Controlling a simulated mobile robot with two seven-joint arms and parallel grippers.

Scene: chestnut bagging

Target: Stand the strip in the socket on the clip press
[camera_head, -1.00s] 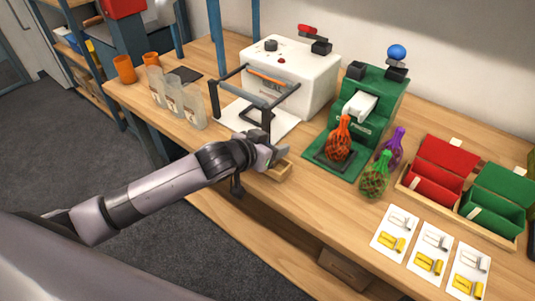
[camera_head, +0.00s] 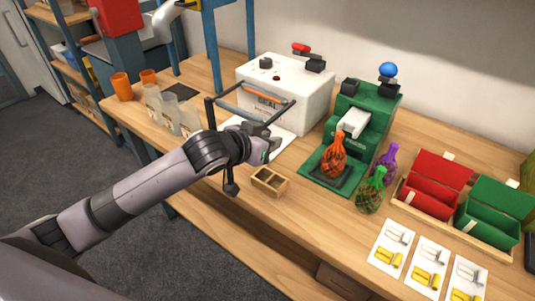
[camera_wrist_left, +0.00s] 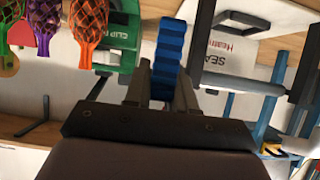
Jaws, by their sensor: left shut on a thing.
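A blue ridged strip (camera_wrist_left: 169,52) stands out from between the fingers of my left gripper (camera_wrist_left: 162,88) in the left wrist view. The gripper is shut on it. In the head view my left gripper (camera_head: 262,150) is over the bench in front of the white sealer, and the strip cannot be made out there. The green clip press (camera_head: 366,112) stands to the right, apart from the gripper, with a blue ball knob and black blocks on top. I cannot tell which part is the socket. My right gripper is not in view.
A small wooden divided box (camera_head: 270,181) sits at the front edge below the gripper. The white sealer (camera_head: 285,92) stands behind. Filled net bags (camera_head: 333,160) stand before the press. Red (camera_head: 432,185) and green bins, cards, clear pouches and orange cups are along the bench.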

